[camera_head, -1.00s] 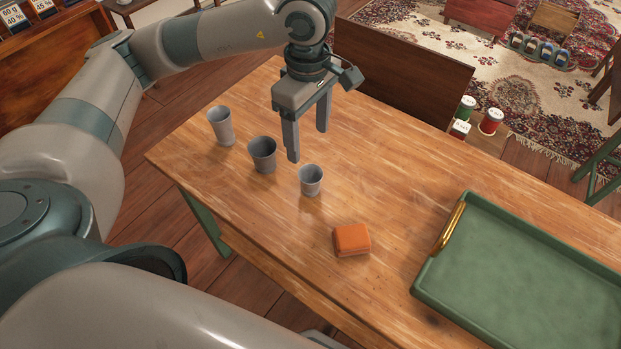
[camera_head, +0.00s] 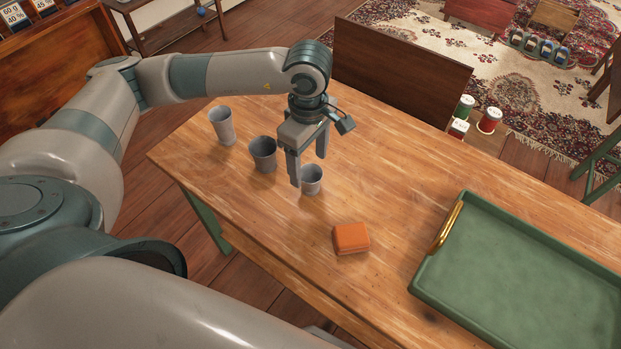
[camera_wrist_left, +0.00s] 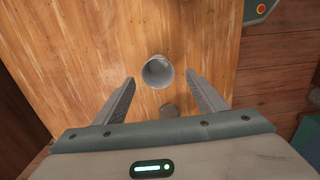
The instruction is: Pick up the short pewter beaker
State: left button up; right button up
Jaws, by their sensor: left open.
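The short pewter beaker (camera_head: 313,183) stands upright on the wooden table, the rightmost of three grey beakers. My left gripper (camera_head: 309,170) points down just above it with its fingers spread. One finger overlaps the beaker's left side in the head view. In the left wrist view a grey beaker mouth shows between the open fingertips (camera_wrist_left: 160,77), with nothing gripped. A second grey shape there is partly hidden by the gripper body, and I cannot tell what it is. My right gripper is not in view.
A medium beaker (camera_head: 263,156) and a taller beaker (camera_head: 222,127) stand close by to the left. An orange case (camera_head: 351,238) lies nearer the front. A green tray (camera_head: 428,272) with a gold handle fills the table's right. The table between case and back edge is clear.

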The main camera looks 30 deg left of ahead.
aim_at(310, 173)
pick_arm(q)
jog(key=shift+f, duration=0.35)
jog(key=shift+f+p, duration=0.35)
jog(key=shift+w+d+f+p, duration=0.1)
jog(key=shift+f+p, duration=0.25)
jog(key=shift+f, duration=1.5)
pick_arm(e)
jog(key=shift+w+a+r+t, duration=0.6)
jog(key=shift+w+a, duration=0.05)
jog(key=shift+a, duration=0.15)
pick_arm(q)
jog(key=c, duration=1.2)
